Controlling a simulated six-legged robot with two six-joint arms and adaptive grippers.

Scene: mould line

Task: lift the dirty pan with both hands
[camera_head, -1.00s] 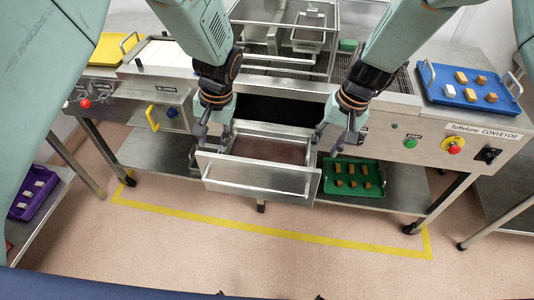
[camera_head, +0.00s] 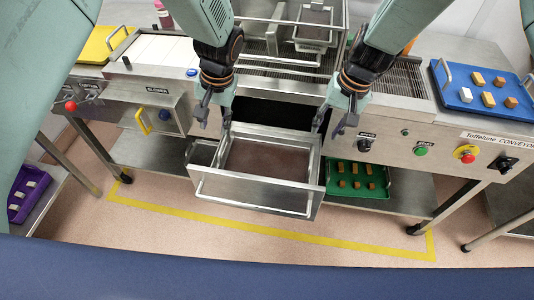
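A steel drawer (camera_head: 254,193) stands pulled out from the front of the machine. Inside it lies a rectangular steel pan with a brown, dirty-looking bottom (camera_head: 268,161). My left gripper (camera_head: 214,120) points down near the pan's back left corner, fingers apart and empty. My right gripper (camera_head: 329,127) points down near its back right corner, fingers apart and empty. I cannot tell whether either gripper touches the pan's rim. A smaller steel pan (camera_head: 315,32) sits in the frame on top of the machine.
A blue tray of sweets (camera_head: 480,112) is at the right on the machine top. A green tray (camera_head: 375,190) lies on the shelf below, right of the drawer. Knobs and an emergency button (camera_head: 465,156) are on the right panel. Yellow tape (camera_head: 270,234) marks clear floor.

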